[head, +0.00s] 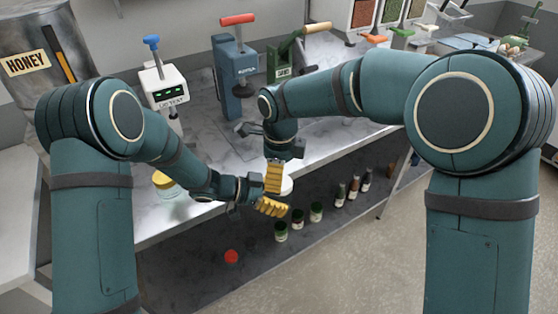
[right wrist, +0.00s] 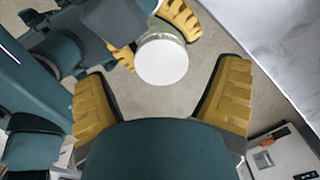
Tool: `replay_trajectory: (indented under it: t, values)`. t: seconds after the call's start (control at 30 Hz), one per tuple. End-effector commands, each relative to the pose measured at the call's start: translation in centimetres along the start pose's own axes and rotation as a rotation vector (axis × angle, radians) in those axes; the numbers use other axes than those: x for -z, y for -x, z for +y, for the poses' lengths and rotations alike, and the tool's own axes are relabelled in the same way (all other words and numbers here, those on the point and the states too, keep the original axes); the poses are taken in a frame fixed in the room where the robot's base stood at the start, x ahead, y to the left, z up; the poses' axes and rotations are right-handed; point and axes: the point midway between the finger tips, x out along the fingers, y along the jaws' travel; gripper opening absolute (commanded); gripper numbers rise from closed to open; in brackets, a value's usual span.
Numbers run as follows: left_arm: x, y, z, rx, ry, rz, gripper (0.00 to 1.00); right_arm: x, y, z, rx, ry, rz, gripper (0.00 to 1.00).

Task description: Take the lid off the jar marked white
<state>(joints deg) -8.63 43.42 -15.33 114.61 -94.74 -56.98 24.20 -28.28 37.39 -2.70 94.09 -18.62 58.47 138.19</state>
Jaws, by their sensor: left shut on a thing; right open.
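A jar with a round white lid (head: 287,186) is in my left gripper (head: 277,203), held out past the counter's front edge. Its body is mostly hidden by the yellow fingers. In the right wrist view the white lid (right wrist: 161,61) faces the camera, with the left gripper's fingers at its far side and left. My right gripper (head: 274,178) is above the jar. In the right wrist view its fingers (right wrist: 160,98) are spread wide, with the lid ahead of the gap and apart from both. No marking on the jar can be read.
A jar with a yellow lid (head: 163,181) stands on the counter by my left forearm. Dispensers (head: 238,72) stand behind. On the lower shelf are green-capped jars (head: 281,232), dark bottles (head: 354,188) and a red round thing (head: 231,257). The floor at right is clear.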

Motion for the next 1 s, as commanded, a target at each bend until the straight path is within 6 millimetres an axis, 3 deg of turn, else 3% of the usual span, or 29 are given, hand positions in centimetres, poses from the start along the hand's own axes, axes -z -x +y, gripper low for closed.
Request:
replay_trajectory:
  t: [0.23,0.57,0.63,0.8,1.0]
  values:
    - [0.1,0.0,0.0,0.0,0.0,0.001,0.0,0.0,-2.5,0.0,0.0,0.001,0.0,0.89]
    - [0.1,0.0,0.0,0.0,-0.001,0.001,0.0,0.0,-2.9,0.0,0.0,0.001,-0.001,0.89]
    - [0.1,0.0,0.0,0.0,-0.001,0.001,0.0,0.0,-2.9,0.0,0.0,0.001,-0.001,0.74]
    - [0.1,0.0,0.0,0.0,0.0,0.001,0.0,0.0,-2.9,0.1,0.0,0.001,-0.001,0.15]
    - [0.1,0.0,-0.1,0.001,0.0,0.001,0.0,-0.1,-2.9,0.1,-0.001,0.005,-0.001,0.14]
